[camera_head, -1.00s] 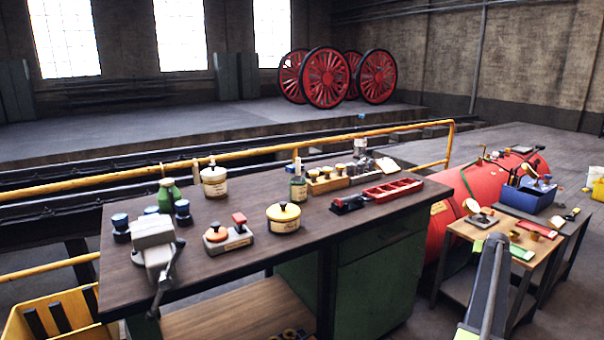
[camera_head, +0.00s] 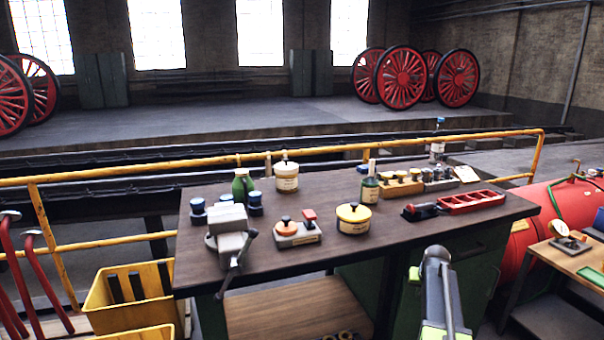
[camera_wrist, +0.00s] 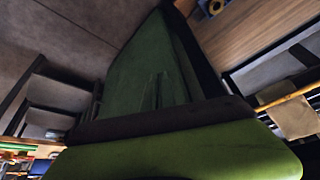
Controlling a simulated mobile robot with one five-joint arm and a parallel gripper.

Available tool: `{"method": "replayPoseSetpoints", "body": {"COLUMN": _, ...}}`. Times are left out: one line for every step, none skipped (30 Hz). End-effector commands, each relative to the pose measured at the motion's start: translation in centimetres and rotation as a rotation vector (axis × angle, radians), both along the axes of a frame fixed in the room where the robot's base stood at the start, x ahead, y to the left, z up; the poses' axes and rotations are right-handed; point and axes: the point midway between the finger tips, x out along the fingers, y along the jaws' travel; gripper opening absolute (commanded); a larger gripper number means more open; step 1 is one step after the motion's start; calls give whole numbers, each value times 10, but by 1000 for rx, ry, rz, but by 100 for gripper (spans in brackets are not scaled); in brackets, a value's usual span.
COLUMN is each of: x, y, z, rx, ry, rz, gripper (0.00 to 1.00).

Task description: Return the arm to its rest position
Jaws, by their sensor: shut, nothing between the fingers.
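My arm (camera_head: 437,290), grey with lime-green parts, rises from the bottom of the head view in front of the workbench's right half. My gripper (camera_wrist: 175,150) shows in the wrist view as a lime-green shape with a dark edge across the bottom. It is shut and holds nothing. Its fingertips cannot be made out clearly in the head view. In the wrist view, a dark green cabinet side (camera_wrist: 145,75) fills the middle beyond the gripper.
The workbench (camera_head: 290,258) carries a vice (camera_head: 230,232), jars, bottles and a red tray (camera_head: 472,201). A yellow crate (camera_head: 130,290) stands at left. A small wooden table (camera_head: 562,262) and red boiler (camera_head: 545,217) are at right. A yellow rail (camera_head: 330,150) runs behind.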

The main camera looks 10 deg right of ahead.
Motion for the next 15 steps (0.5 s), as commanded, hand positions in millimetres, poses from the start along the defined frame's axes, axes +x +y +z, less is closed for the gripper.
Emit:
{"method": "replayPoseSetpoints", "body": {"x": -5, "y": 50, "z": -3, "rx": 15, "ry": 31, "rz": 49, "gripper": 0}}
{"method": "replayPoseSetpoints", "body": {"x": -7, "y": 76, "z": -5, "rx": 24, "ry": 51, "rz": 76, "gripper": 0}}
{"method": "replayPoseSetpoints", "body": {"x": -12, "y": 111, "z": -8, "rx": 37, "ry": 80, "rz": 114, "gripper": 0}}
{"method": "replayPoseSetpoints", "body": {"x": -16, "y": 137, "z": -10, "rx": 45, "ry": 103, "rz": 140, "gripper": 0}}
{"method": "replayPoseSetpoints", "body": {"x": -22, "y": 163, "z": -12, "rx": 53, "ry": 126, "rz": 168, "gripper": 0}}
{"method": "replayPoseSetpoints", "body": {"x": -31, "y": 195, "z": -14, "rx": 61, "ry": 156, "rz": 203, "gripper": 0}}
{"method": "replayPoseSetpoints", "body": {"x": -38, "y": 217, "z": -15, "rx": 66, "ry": 178, "rz": 229, "gripper": 0}}
{"method": "replayPoseSetpoints", "body": {"x": -45, "y": 237, "z": -16, "rx": 70, "ry": 199, "rz": 253, "gripper": 0}}
{"method": "replayPoseSetpoints", "body": {"x": -56, "y": 263, "z": -17, "rx": 74, "ry": 227, "rz": 282, "gripper": 0}}
{"method": "replayPoseSetpoints", "body": {"x": -64, "y": 280, "z": -18, "rx": 77, "ry": 247, "rz": 303, "gripper": 0}}
{"method": "replayPoseSetpoints", "body": {"x": -72, "y": 296, "z": -19, "rx": 79, "ry": 265, "rz": 322, "gripper": 0}}
{"method": "replayPoseSetpoints", "body": {"x": -83, "y": 316, "z": -20, "rx": 82, "ry": 290, "rz": 347, "gripper": 0}}
{"method": "replayPoseSetpoints", "body": {"x": -91, "y": 330, "z": -20, "rx": 83, "ry": 308, "rz": 366, "gripper": 0}}
{"method": "replayPoseSetpoints", "body": {"x": -100, "y": 344, "z": -21, "rx": 84, "ry": 324, "rz": 384, "gripper": 0}}
{"method": "replayPoseSetpoints", "body": {"x": -111, "y": 360, "z": -21, "rx": 83, "ry": 347, "rz": 407, "gripper": 0}}
